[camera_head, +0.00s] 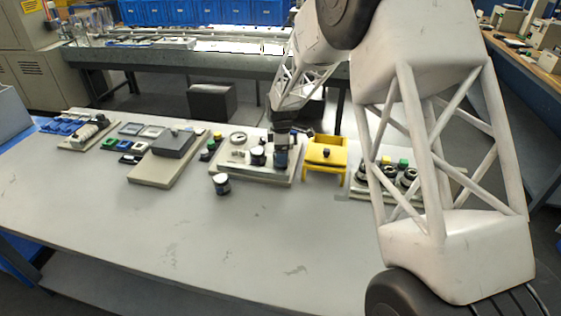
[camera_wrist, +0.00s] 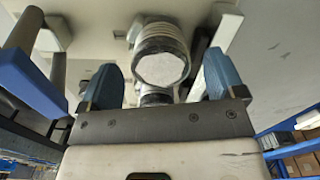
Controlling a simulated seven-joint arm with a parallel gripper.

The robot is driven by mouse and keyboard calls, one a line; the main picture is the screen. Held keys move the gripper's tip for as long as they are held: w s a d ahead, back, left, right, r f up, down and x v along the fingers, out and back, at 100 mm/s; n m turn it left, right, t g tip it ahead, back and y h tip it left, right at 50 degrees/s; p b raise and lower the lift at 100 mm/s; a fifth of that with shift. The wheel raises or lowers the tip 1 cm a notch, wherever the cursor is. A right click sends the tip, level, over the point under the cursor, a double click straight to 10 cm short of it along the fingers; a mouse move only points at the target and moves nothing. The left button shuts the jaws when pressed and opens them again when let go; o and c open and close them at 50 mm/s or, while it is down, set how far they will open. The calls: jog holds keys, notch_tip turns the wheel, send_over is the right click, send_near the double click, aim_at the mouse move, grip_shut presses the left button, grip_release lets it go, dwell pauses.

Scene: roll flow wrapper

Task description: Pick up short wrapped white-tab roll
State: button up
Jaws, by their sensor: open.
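In the head view my gripper (camera_head: 284,140) is over the pale tray (camera_head: 232,171) at the middle back of the table. In the wrist view my gripper (camera_wrist: 160,75) has its two blue fingers apart. A short roll with a shiny wrapped side and a whitish round end (camera_wrist: 162,69) shows between the fingertips, with no clear contact. A second roll (camera_wrist: 157,97) shows partly beneath it, cut off by the gripper body. In the head view a dark roll with a pale top (camera_head: 221,184) stands alone in front of the tray. Which is the white-tab one is unclear.
A dark roll (camera_head: 257,156) and a pale ring (camera_head: 238,138) are on the tray. A yellow stand (camera_head: 325,155) is just right of it. A grey block on a beige board (camera_head: 158,167) lies left. The table's front is clear.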

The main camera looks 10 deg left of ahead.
jog(key=shift+f, duration=0.95)
jog(key=c, duration=1.1)
